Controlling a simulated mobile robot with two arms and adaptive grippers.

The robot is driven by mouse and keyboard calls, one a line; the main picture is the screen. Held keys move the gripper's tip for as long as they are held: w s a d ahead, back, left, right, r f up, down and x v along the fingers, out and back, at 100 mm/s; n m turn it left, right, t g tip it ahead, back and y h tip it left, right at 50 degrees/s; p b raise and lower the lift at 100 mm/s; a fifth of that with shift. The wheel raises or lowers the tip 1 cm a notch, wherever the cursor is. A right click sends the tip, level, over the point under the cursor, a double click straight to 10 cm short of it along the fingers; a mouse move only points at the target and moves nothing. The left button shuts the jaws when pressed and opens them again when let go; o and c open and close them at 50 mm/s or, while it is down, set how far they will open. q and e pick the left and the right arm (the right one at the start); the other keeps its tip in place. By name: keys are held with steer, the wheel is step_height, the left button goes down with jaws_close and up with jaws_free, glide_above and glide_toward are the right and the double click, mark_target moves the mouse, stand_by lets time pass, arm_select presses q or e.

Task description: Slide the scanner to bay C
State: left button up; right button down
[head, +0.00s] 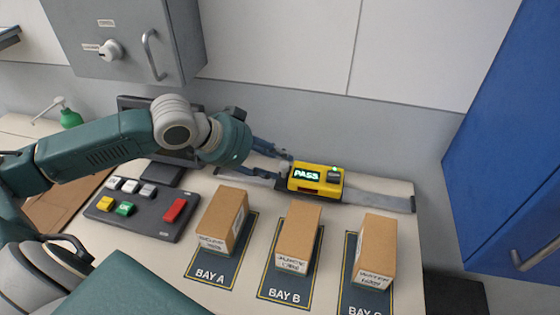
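The yellow scanner (313,189) sits on a grey metal rail (380,200) at the back of the table, roughly behind bay B. My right gripper is not in view.
Boxes stand on bay A (223,220) and bay B (299,235). A button panel (143,208) and a dark monitor (135,103) are at left. The rail right of the scanner is clear. A blue cabinet (505,150) stands beyond the table's right edge.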

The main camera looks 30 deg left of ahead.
arm_select(q)
steer(key=shift+x, duration=1.35)
steer(key=shift+r, duration=0.15)
jaws_close()
